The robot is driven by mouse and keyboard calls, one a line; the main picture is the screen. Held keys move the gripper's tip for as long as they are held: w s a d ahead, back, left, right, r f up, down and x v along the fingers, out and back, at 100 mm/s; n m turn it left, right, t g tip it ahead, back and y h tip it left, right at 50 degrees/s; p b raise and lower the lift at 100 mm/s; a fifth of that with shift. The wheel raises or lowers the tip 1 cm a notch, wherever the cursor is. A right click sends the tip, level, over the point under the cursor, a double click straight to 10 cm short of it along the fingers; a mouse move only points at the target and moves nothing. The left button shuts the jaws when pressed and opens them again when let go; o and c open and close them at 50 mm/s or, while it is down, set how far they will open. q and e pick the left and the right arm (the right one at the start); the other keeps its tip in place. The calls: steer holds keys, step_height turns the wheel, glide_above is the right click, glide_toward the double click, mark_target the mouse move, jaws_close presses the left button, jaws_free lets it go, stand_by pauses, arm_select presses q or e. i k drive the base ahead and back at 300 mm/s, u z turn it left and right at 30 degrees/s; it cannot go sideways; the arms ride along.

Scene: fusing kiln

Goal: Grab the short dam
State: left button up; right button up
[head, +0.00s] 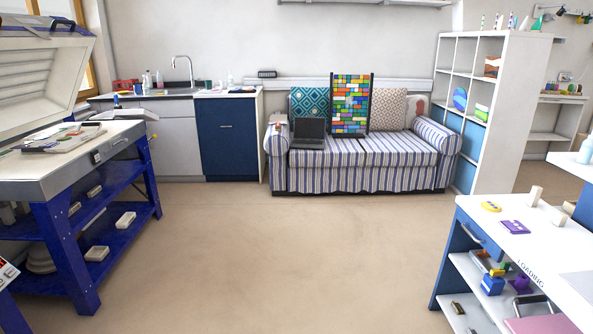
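Two small pale beige blocks stand on the white loading table (478,210) at the right, and either could be a dam. The one farther from me (535,195) looks like an upright tilted bar. I cannot tell for sure which is the short dam. Neither of my grippers shows in the head view.
An open kiln (75,160) on a blue stand is at the left. A striped sofa (360,165) is at the back. The floor (290,250) between is clear.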

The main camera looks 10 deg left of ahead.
mark_target(98, 188)
steer(key=i, duration=1.4)
steer(key=u, duration=1.9)
steer(key=i, duration=1.7)
